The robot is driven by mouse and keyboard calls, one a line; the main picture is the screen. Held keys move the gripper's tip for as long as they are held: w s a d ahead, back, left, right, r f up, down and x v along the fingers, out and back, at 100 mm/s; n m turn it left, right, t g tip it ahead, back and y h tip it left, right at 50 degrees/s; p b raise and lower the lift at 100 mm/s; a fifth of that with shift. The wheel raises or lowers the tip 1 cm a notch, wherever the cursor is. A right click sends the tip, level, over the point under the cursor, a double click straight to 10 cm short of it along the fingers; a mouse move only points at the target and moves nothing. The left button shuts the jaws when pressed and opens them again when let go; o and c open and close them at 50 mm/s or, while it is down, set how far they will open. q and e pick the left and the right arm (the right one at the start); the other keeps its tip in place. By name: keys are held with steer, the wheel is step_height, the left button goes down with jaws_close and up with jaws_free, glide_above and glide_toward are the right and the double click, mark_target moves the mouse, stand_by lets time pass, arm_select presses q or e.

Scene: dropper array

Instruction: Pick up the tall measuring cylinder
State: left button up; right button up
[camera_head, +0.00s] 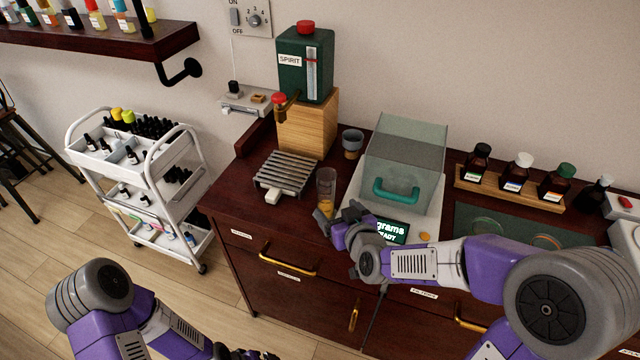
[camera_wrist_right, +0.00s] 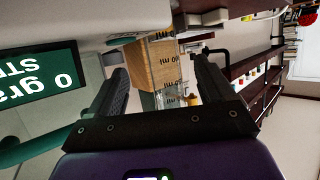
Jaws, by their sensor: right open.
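The tall measuring cylinder (camera_head: 326,185) is clear glass with some amber liquid low in it. It stands upright on the dark wood counter, left of the scale. My right gripper (camera_head: 337,213) is open at its near side, and the fingers partly hide its base. In the right wrist view the cylinder (camera_wrist_right: 172,98) shows between the two spread fingers, with printed markings visible through or on the glass; I cannot tell whether a finger touches it. My left gripper (camera_head: 236,352) is only partly in view at the bottom edge, too dark to read.
A scale with a clear teal-handled cover (camera_head: 405,150) stands just right of the cylinder. A slatted metal rack (camera_head: 286,172), a green spirit dispenser (camera_head: 305,65) on a wooden block (camera_head: 308,125) and a small cup (camera_head: 352,142) are close by. Brown bottles (camera_head: 517,172) stand at right.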

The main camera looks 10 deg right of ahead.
mark_target(330, 201)
steer(key=shift+x, duration=1.15)
steer(key=shift+w+a+f+b, duration=0.1)
steer(key=shift+w+f+b, duration=0.05)
steer(key=shift+w+b, duration=0.4)
steer(key=b+x, duration=0.1)
steer(key=x, duration=0.3)
steer(key=shift+w+a, duration=0.1)
steer(key=shift+w, duration=0.15)
arm_select(q)
step_height(330, 201, down, 2)
steer(key=shift+w, duration=0.15)
arm_select(e)
steer(key=c, duration=1.4)
steer(key=shift+r, duration=0.25)
